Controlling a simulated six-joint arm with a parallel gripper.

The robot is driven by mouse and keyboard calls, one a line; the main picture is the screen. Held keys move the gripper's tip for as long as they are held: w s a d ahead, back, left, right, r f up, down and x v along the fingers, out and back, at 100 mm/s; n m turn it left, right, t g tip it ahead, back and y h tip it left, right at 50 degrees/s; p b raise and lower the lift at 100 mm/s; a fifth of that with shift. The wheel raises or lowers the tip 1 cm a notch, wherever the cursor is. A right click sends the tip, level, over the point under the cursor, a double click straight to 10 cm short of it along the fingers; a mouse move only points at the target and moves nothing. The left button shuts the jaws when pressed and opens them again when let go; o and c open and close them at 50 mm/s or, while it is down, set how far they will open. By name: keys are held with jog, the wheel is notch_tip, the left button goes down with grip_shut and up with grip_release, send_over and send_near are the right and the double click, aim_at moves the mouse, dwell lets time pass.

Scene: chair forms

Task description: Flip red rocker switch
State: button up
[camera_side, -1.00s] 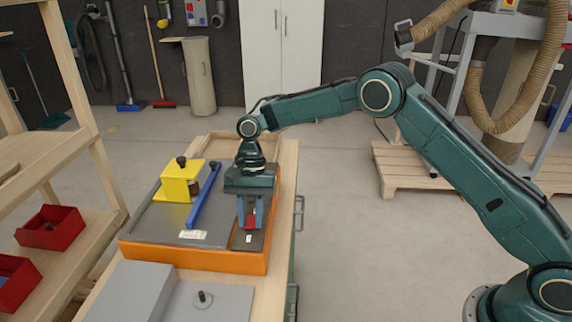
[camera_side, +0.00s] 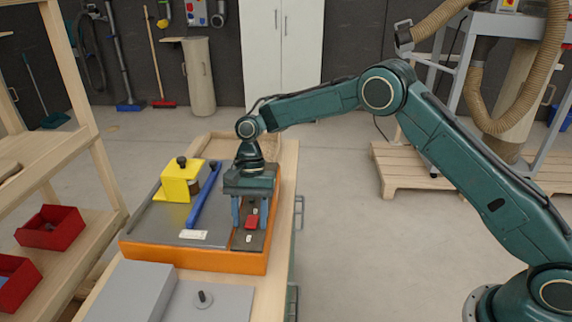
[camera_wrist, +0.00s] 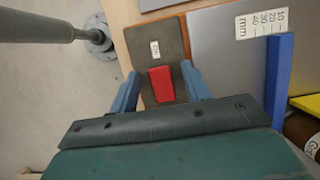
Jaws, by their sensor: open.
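The red rocker switch (camera_side: 251,222) sits on a dark plate (camera_side: 243,244) at the right side of an orange-edged base (camera_side: 200,256). My gripper (camera_side: 250,218) is open above the plate, with a blue finger on each side of the switch. In the wrist view the red switch (camera_wrist: 161,83) lies between my open fingers (camera_wrist: 161,86), with gaps on both sides. A small white label (camera_wrist: 155,49) is on the plate beyond it. I cannot tell which way the rocker is tilted.
A blue bar (camera_side: 205,197) and a yellow block (camera_side: 180,182) with a dark knob stand on the grey panel left of my gripper. A grey box (camera_side: 130,290) and a plate with a black knob (camera_side: 202,298) are in front. Open floor is to the right.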

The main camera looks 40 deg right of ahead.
aim_at(251, 225)
jog(key=shift+s+a+f+t+h, duration=0.1)
jog(key=shift+s+a+t+h, duration=0.05)
jog(key=shift+t+h, duration=0.4)
jog(key=shift+s+a+f+t+h, duration=0.1)
jog(key=shift+s+a+t+h, duration=0.05)
jog(key=shift+t+h, duration=0.35)
jog(key=shift+s+t+h, duration=0.1)
jog(key=shift+t+h, duration=0.25)
notch_tip(251, 225, up, 14)
jog(key=s+d+r+n+t, duration=0.2)
jog(key=s+d+r+n, duration=0.2)
jog(key=s+d+r, duration=0.7)
jog(key=shift+s+d+r+t, duration=0.3)
jog(key=shift+s, duration=1)
jog(key=shift+s, duration=0.1)
